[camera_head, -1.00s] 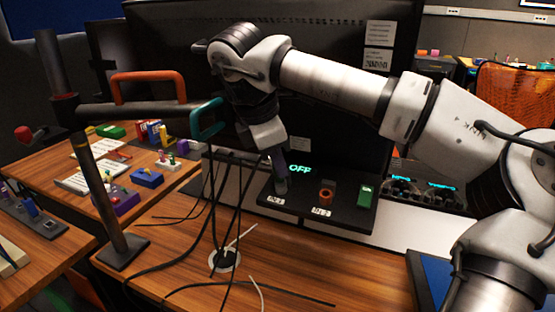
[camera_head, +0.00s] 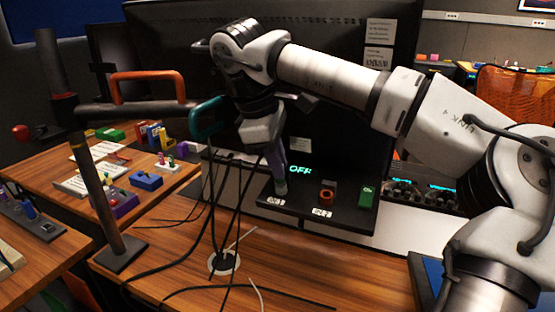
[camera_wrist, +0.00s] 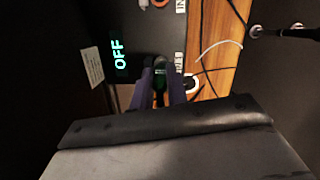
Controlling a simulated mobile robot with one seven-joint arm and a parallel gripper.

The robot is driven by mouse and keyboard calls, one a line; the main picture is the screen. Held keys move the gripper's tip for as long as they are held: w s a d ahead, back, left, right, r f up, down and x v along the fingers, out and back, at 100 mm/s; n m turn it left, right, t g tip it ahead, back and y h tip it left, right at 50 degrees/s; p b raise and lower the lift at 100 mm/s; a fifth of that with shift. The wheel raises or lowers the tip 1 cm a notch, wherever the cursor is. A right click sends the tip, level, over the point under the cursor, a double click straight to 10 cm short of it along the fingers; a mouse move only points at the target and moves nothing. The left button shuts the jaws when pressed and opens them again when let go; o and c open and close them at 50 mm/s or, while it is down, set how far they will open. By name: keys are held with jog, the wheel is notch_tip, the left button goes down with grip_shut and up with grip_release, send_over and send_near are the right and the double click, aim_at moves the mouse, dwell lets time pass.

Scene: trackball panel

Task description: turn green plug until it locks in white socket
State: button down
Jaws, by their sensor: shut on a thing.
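My gripper (camera_head: 281,187) points down at the left end of the black panel (camera_head: 299,206), beside a white label. In the wrist view, its two dark fingers (camera_wrist: 162,66) are shut on the green plug (camera_wrist: 160,77), which shows as a small green patch between them. The fingers hide most of the plug in the wrist view, and the plug cannot be made out in the head view. I cannot make out the white socket in either view. The cyan readout (camera_head: 299,169) behind the panel says OFF; it also shows in the wrist view (camera_wrist: 119,54).
An orange ring-shaped part (camera_head: 327,196) and a green block (camera_head: 367,196) stand on the panel to the right of my gripper. A large dark screen (camera_head: 330,110) rises close behind. Black cables hang in front on the left, by a dark post (camera_head: 104,200) with coloured handles.

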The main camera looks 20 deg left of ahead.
jog(key=c, duration=1.3)
grip_release()
